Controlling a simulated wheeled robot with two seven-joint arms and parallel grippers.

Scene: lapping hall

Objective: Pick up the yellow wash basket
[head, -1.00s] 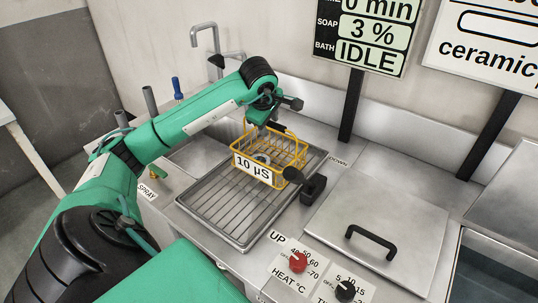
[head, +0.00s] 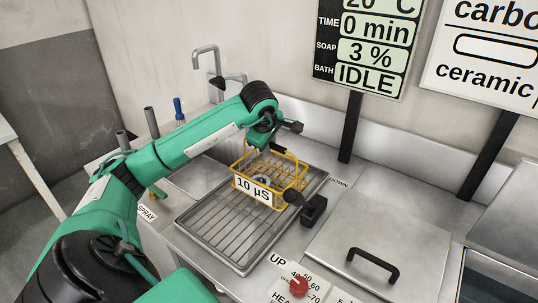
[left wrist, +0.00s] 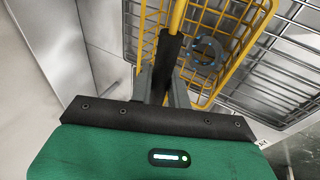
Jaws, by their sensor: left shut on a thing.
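The yellow wash basket (head: 296,170) is an open wire basket with a white "10 µS" tag on its front. It is over the ribbed metal draining rack (head: 215,222); I cannot tell whether it touches the rack. A grey ring (left wrist: 206,54) lies inside the basket. My left gripper (head: 268,142) comes down from above at the basket's far left side. In the left wrist view its fingers (left wrist: 166,72) are shut on an upright yellow part of the basket (left wrist: 178,14), through a dark grip piece. My right gripper is not in view.
A lidded tank (head: 375,235) with a black handle stands right of the rack. A black knobbed lever (head: 313,209) sits close to the basket's right. A sink with a tap (head: 207,50) is behind my left arm.

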